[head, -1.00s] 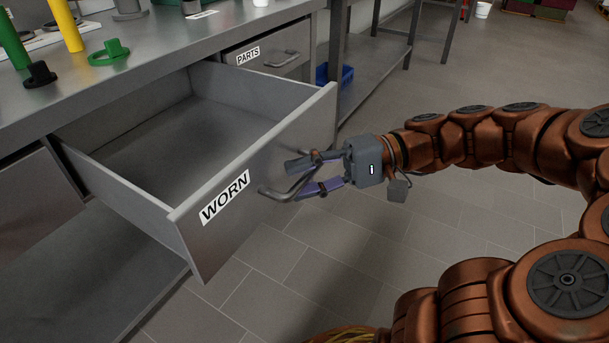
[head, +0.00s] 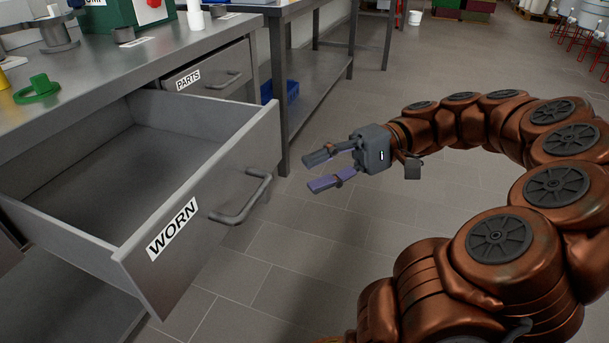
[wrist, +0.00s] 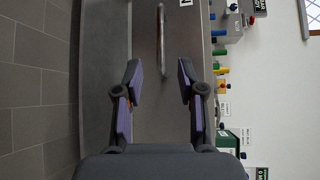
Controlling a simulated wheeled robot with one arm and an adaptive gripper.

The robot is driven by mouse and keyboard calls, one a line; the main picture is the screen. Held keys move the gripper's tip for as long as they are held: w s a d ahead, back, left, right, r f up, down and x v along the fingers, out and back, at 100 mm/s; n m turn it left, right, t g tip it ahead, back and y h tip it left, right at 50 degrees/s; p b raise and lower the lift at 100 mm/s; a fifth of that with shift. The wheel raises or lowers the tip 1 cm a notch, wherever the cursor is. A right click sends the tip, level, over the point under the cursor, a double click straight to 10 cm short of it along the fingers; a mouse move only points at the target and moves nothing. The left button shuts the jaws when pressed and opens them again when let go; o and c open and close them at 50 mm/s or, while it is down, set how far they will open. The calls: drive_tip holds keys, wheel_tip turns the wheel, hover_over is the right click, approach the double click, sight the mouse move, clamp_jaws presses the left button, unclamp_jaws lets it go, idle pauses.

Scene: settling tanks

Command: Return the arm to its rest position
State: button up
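My gripper (head: 328,170) is open and empty, held in the air to the right of the open drawer labelled WORN (head: 217,182). Its two fingers, with purple pads, point left toward the drawer handle (head: 243,203) with a clear gap between. In the wrist view my gripper (wrist: 158,85) has its fingers spread apart, and the drawer handle (wrist: 161,40) shows ahead of them, not touched. The WORN drawer stands far out of the bench, and the part of its inside that shows is empty.
The shut PARTS drawer (head: 205,82) is behind. On the bench (head: 95,62) are a green ring-shaped part (head: 37,90) and a green box (head: 112,14). A blue bin (head: 281,91) sits on a low shelf. The tiled floor (head: 310,250) around my gripper is clear.

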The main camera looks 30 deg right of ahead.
drive_tip(key=shift+d, duration=0.25)
idle(0.4)
drive_tip(key=s+a+r+n+g+h+p, duration=0.1)
drive_tip(key=s+a+r+g+h+p, duration=0.25)
drive_tip(key=a+r+p, duration=0.55)
drive_tip(key=s+a+r+n+g+h+p, duration=0.15)
drive_tip(key=a+r+h+p, duration=0.35)
drive_tip(key=p, duration=0.7)
drive_tip(key=s+d+r+h+p, duration=0.2)
drive_tip(key=s+r+h+p, duration=0.2)
drive_tip(key=p, duration=0.7)
drive_tip(key=s+d+r+t+h+p, duration=0.1)
drive_tip(key=s+r+h+p, duration=0.2)
drive_tip(key=r+p, duration=0.4)
drive_tip(key=s+p, duration=0.1)
drive_tip(key=p, duration=0.2)
drive_tip(key=shift+s+d+r+n+h+p, duration=0.25)
drive_tip(key=shift+d+r+n+h+p, duration=0.1)
drive_tip(key=shift+d, duration=0.05)
